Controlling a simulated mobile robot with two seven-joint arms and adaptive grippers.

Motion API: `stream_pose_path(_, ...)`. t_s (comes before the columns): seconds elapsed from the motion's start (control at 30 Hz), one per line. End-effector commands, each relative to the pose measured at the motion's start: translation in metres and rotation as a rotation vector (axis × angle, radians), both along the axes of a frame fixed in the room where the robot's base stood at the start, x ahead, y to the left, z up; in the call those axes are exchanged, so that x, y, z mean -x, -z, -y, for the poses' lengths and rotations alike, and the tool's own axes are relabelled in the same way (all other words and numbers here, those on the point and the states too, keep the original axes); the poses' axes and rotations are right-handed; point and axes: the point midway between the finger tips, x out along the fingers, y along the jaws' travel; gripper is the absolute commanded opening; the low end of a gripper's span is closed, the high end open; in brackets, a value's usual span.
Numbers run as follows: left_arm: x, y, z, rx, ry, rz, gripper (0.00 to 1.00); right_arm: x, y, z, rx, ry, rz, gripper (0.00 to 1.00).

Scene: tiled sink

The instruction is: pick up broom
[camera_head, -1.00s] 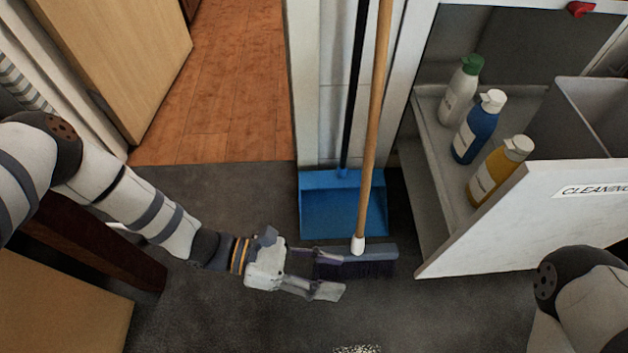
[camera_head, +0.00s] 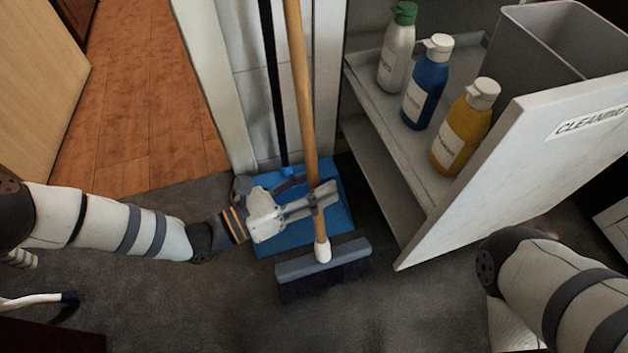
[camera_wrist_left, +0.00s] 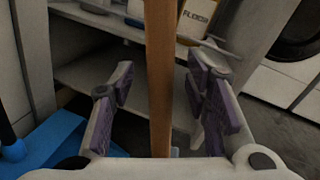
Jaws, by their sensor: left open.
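The broom (camera_head: 304,95) stands almost upright, with a wooden handle, a white socket and a grey head (camera_head: 322,262) with dark bristles on the floor. My left gripper (camera_head: 308,194) is at the lower handle, just above the socket. In the left wrist view the handle (camera_wrist_left: 160,75) runs between the two open fingers (camera_wrist_left: 160,95), with a gap on each side. My right gripper is out of view; only part of my right arm shows at the lower right of the head view.
A blue dustpan (camera_head: 335,205) with a black handle (camera_head: 273,85) stands behind the broom. To the right is an open cabinet with a white bottle (camera_head: 396,52), a blue bottle (camera_head: 427,85), a yellow bottle (camera_head: 463,128) and a white door panel (camera_head: 515,165). Dark floor in front is clear.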

Motion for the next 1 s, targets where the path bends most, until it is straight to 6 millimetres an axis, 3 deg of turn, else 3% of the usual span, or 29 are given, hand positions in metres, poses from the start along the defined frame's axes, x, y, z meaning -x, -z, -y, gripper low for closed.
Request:
stream_pose_path(0.17, -0.001, -0.001, 0.001, 0.000, 0.000, 0.001, 0.43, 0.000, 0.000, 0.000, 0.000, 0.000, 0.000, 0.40)
stream_pose_path(0.37, 0.000, 0.000, 0.001, 0.000, 0.000, 0.000, 0.02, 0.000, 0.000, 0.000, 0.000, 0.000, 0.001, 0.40)
stream_pose_path(0.4, 0.000, 0.000, 0.001, 0.000, 0.000, 0.000, 0.00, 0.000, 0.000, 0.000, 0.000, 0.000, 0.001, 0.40)
stream_pose_path(0.83, -0.001, -0.006, 0.001, 0.002, 0.003, 0.002, 0.00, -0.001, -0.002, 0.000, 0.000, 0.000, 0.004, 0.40)
stream_pose_path(1.0, -0.001, -0.033, 0.003, 0.003, 0.015, 0.008, 0.00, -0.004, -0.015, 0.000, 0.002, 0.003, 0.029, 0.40)
